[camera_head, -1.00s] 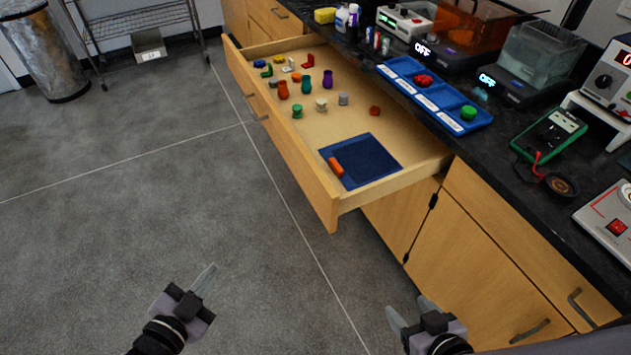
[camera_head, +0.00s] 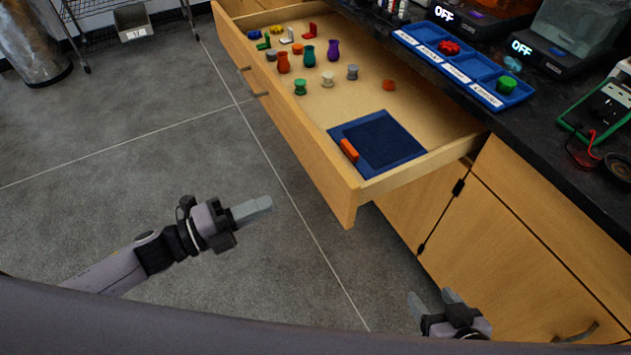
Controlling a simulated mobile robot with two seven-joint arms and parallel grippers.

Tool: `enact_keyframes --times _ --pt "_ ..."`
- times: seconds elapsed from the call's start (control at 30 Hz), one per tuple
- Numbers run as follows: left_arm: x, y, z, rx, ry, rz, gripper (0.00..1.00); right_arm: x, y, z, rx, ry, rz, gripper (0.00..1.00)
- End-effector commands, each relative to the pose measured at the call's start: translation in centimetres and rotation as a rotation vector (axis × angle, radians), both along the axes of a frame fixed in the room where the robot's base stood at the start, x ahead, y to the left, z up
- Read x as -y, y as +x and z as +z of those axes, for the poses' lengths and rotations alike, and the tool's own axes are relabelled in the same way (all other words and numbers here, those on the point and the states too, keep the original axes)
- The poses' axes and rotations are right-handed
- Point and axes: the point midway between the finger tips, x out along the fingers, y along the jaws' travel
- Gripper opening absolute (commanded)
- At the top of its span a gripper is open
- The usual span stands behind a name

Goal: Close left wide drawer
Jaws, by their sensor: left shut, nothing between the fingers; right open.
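The wide drawer (camera_head: 312,150) is pulled far out from the cabinet. Its wooden front faces left, with a metal handle (camera_head: 251,84). My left gripper (camera_head: 266,206) is shut and empty, in front of and apart from the drawer's near end, pointing right. My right gripper (camera_head: 432,298) is open and empty, low in the picture beside the lower cabinet, apart from the drawer.
A black countertop (camera_head: 563,150) runs along the right above the drawer. A blue sectioned tray (camera_head: 490,99) lies on it, with a green multimeter (camera_head: 598,110) nearby. Closed cabinet doors (camera_head: 480,250) are below. The floor left of the drawer is clear, with a wire rack (camera_head: 100,8) far back.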

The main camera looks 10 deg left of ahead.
Motion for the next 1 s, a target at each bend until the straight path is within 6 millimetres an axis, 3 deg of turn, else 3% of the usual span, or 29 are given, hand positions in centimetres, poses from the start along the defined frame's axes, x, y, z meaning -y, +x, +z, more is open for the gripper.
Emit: enact_keyframes --times 0.5,0.7,1.0 --pt "8.3 5.6 0.1 0.000 -0.004 0.000 0.00 0.0 -0.3 -0.5 -0.005 0.000 0.000 0.63" --pt "9.5 6.4 0.0 -0.002 -0.002 0.002 0.00 0.0 -0.4 -0.6 -0.008 0.001 -0.001 0.63" --pt "9.6 6.5 0.0 -0.002 -0.002 0.002 0.00 -0.1 -0.4 -0.6 -0.008 0.003 -0.003 0.63"
